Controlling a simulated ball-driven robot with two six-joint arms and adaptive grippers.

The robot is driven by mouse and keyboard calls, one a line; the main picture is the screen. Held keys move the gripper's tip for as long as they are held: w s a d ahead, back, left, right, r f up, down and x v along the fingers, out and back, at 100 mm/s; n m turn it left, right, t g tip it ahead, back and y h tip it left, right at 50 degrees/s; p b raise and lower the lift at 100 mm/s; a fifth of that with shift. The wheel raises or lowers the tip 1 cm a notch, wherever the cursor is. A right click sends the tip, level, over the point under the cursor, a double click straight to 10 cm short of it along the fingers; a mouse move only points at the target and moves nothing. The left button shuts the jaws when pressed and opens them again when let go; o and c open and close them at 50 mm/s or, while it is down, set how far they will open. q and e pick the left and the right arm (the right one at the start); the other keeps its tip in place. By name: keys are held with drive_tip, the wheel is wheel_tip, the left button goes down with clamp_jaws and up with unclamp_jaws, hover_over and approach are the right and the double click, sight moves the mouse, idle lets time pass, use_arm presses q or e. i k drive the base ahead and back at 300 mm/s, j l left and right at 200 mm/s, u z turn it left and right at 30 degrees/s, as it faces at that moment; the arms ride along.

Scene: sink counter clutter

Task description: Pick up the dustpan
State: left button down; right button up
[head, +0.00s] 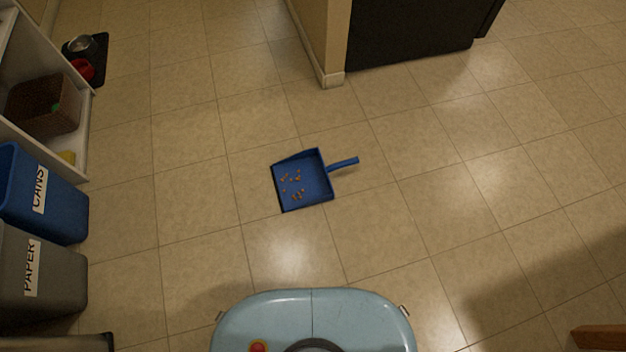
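A blue dustpan (314,187) lies on the tiled floor, ahead of my light blue base. Its short handle (343,164) points to the right and slightly away from me. Several small brown crumbs (297,195) lie in its pan, mostly toward the left side. Neither of my grippers shows in the head view, and nothing is touching the dustpan.
A blue CANS bin (62,208) and a grey PAPER bin (60,280) stand at the left, below a white shelf with a brown basket (44,104). A wall corner (332,78) and a dark cabinet stand beyond the dustpan. The floor around the dustpan is clear.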

sight(315, 181)
drive_tip(key=k+z, duration=0.35)
drive_tip(key=k+l+z, duration=0.15)
drive_tip(key=z, duration=0.15)
drive_tip(key=i+j+z, duration=0.1)
drive_tip(key=z, duration=0.4)
drive_tip(key=j+z, duration=0.2)
drive_tip(key=z, duration=0.25)
drive_tip(key=j+z, duration=0.2)
drive_tip(key=z, duration=0.3)
drive_tip(key=j+z, duration=0.2)
drive_tip(key=z, duration=0.25)
drive_tip(key=k+j, duration=0.1)
drive_tip(key=j, duration=1.45)
drive_tip(key=k+j, duration=0.15)
drive_tip(key=j, duration=0.6)
drive_tip(key=k+j, duration=0.1)
drive_tip(key=j, duration=1.45)
drive_tip(key=k, duration=0.05)
